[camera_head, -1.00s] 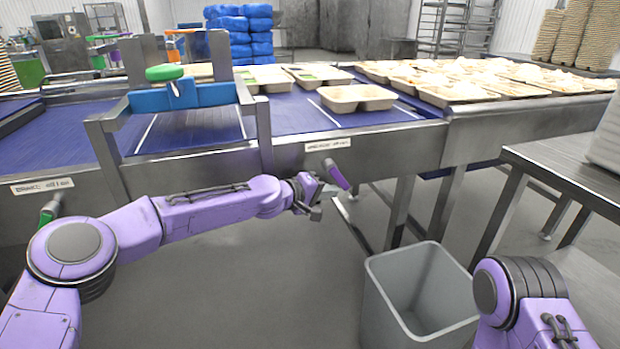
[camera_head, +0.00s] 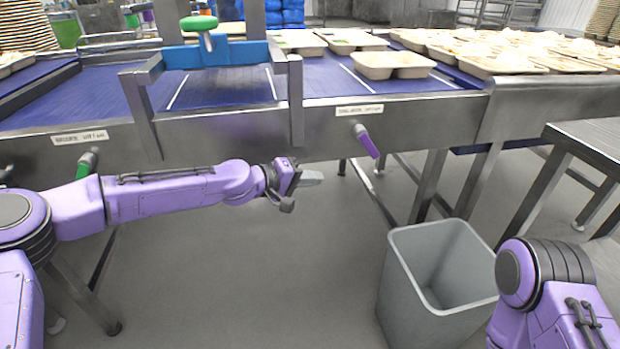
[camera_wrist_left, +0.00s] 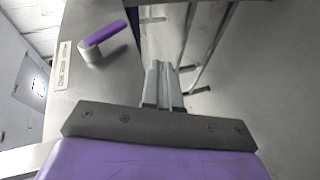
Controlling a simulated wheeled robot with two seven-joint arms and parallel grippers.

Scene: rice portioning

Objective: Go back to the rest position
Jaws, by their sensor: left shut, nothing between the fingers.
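My left gripper (camera_head: 311,179) is at the end of my purple left arm, in front of the conveyor's steel side and apart from it in the head view. Its fingers are shut together and empty; they also show closed in the left wrist view (camera_wrist_left: 163,72). My right arm's purple shoulder part shows at the lower right of the head view, but its gripper is out of the picture.
The conveyor frame (camera_head: 230,135) runs across, with a purple-handled lever (camera_head: 366,140) and a green-handled one (camera_head: 87,163). A grey bin (camera_head: 400,290) stands on the floor at right. Food trays (camera_head: 391,64) sit on the belt. A steel table (camera_head: 595,140) is at the right edge.

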